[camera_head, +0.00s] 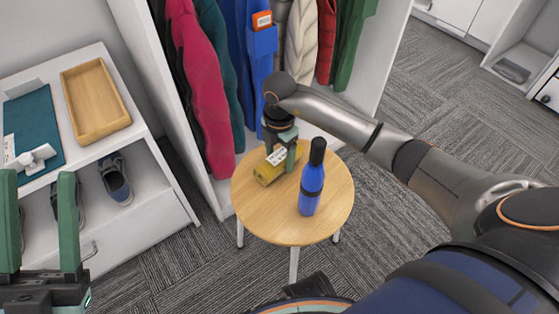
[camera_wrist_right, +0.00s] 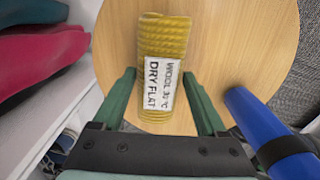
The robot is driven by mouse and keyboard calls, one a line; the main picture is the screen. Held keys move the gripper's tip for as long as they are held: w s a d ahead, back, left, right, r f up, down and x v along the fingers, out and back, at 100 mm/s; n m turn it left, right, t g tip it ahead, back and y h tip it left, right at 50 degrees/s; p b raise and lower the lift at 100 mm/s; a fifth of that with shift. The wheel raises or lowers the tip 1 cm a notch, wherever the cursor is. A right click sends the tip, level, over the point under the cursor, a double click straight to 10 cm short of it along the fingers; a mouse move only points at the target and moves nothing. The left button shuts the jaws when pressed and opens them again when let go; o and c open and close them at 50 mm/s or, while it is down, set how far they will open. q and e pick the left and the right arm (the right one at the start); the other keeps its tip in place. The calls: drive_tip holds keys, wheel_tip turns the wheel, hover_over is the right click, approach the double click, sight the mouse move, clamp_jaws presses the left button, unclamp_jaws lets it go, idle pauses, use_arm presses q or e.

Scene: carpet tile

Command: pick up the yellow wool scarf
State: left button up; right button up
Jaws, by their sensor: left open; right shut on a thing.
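The yellow wool scarf (camera_head: 267,173) is a ribbed roll on the small round wooden table (camera_head: 257,220). In the right wrist view the scarf (camera_wrist_right: 163,40) lies between the green fingers, with a white label reading "WOOL 30 °C DRY FLAT". My right gripper (camera_head: 283,152) points down and is shut on the scarf, hiding part of it in the head view. I cannot tell whether the scarf is clear of the tabletop. My left gripper (camera_head: 38,182) is open and empty at the lower left, far from the table.
A blue bottle with a black cap (camera_head: 312,180) stands upright close right of the scarf. Coats hang in a white wardrobe (camera_head: 180,150) behind the table. A white shelf unit at left holds a wooden tray (camera_head: 95,135), a teal mat (camera_head: 33,140) and shoes (camera_head: 115,178). The table's front is clear.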

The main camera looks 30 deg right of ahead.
drive_tip(key=c, duration=0.3)
drive_tip(key=shift+r, duration=0.15)
